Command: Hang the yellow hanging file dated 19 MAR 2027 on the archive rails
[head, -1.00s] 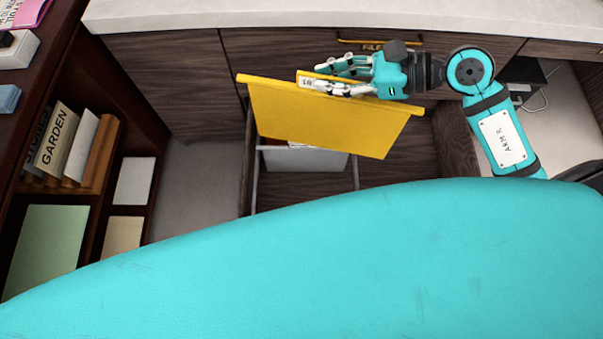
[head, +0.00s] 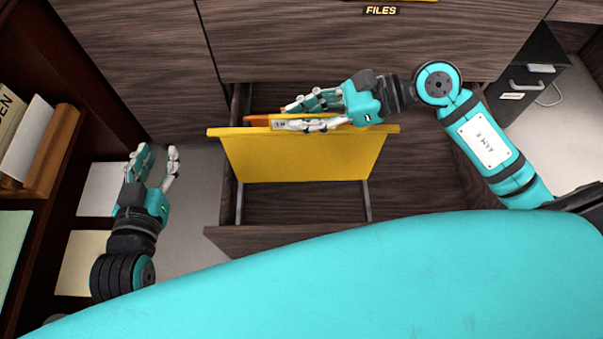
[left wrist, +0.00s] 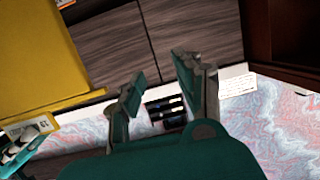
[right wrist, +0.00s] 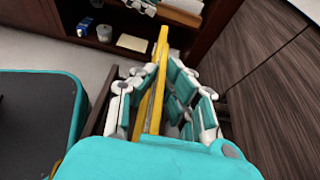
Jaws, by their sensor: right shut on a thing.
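The yellow hanging file (head: 300,155) is spread over the open drawer (head: 290,238), its long top edge lying across the drawer. A white label tab (head: 280,125) sits on its top; its date is too small to read. My right gripper (head: 284,115) is shut on the file's top edge, fingers on both sides; the file shows between them in the right wrist view (right wrist: 152,105). The archive rails show at the left (head: 240,200) and right (head: 368,203) of the drawer. I cannot tell whether the file's ends touch them. My left gripper (head: 158,153) is open and empty, left of the drawer.
An orange-brown edge (head: 257,119) shows behind the file; the drawer's back is mostly hidden. A dark bookshelf (head: 60,190) stands at the left, close to my left gripper. A cabinet front with a FILES plate (head: 381,10) rises behind. A black cabinet (head: 530,75) stands right.

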